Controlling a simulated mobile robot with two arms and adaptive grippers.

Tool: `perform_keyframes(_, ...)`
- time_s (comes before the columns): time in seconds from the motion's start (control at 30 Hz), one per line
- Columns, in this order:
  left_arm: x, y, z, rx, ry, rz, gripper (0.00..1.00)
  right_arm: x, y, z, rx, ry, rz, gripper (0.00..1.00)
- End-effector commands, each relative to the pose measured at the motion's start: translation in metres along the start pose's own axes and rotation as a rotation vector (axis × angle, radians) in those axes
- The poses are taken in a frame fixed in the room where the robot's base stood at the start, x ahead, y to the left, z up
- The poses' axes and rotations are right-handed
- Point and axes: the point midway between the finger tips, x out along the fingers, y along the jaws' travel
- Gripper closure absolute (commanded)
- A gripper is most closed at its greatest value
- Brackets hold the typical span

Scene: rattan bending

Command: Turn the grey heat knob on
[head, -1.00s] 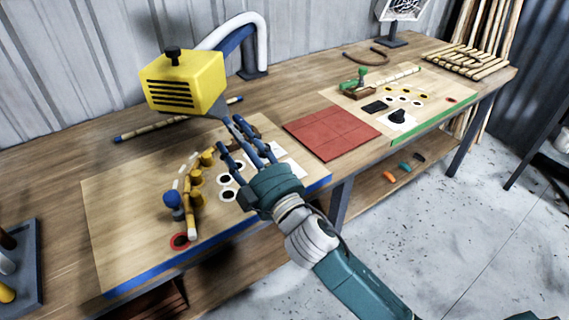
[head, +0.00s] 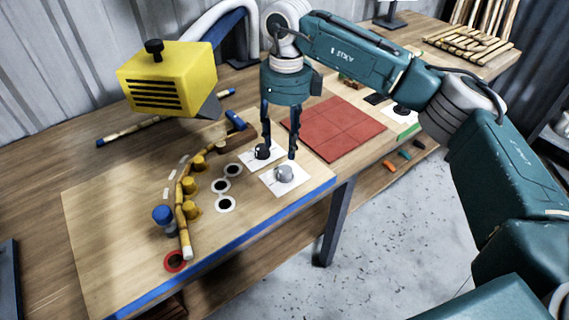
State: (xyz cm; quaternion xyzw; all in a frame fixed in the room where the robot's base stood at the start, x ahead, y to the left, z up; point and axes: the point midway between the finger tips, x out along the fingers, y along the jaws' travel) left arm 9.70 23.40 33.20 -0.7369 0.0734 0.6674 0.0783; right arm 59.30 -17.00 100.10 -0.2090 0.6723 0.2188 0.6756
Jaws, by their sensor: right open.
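The grey heat knob (head: 284,173) sits on a white plate (head: 287,186) near the front right of the blue-edged board. A black knob (head: 263,152) on another white plate is just behind and left of it. My right gripper (head: 278,153) points down over the two knobs, open, its fingers apart. One finger is near the black knob and the other is behind the grey knob. I cannot tell whether either finger touches a knob. My left gripper is not in view.
A rattan pole (head: 182,215) lies bent along yellow pegs (head: 191,186), near a blue-topped clamp (head: 163,217). A yellow heater box (head: 168,80) hangs over the board. A red tiled mat (head: 335,128) lies to the right. Black-and-white ring marks (head: 222,186) lie left of the knobs.

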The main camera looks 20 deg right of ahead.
Motion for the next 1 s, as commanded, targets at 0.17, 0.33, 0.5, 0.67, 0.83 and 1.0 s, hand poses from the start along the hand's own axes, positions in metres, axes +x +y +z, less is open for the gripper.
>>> perform_keyframes(0.17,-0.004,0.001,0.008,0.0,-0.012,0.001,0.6,0.012,-0.005,-0.004,0.007,0.016,-0.014,0.51)
perform_keyframes(0.33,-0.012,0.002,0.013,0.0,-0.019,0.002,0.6,0.043,-0.005,-0.005,0.007,0.016,-0.011,0.51)
perform_keyframes(0.5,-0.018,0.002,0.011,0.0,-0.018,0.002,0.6,0.075,-0.004,-0.005,0.006,0.014,-0.01,0.51)
perform_keyframes(0.67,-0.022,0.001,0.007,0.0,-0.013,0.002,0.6,0.095,-0.004,-0.004,0.005,0.011,-0.01,0.51)
perform_keyframes(0.83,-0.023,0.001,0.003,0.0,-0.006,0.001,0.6,0.105,-0.004,-0.004,0.004,0.009,-0.01,0.51)
perform_keyframes(1.0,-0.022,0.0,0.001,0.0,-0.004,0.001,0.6,0.106,-0.005,-0.003,0.004,0.009,-0.011,0.51)
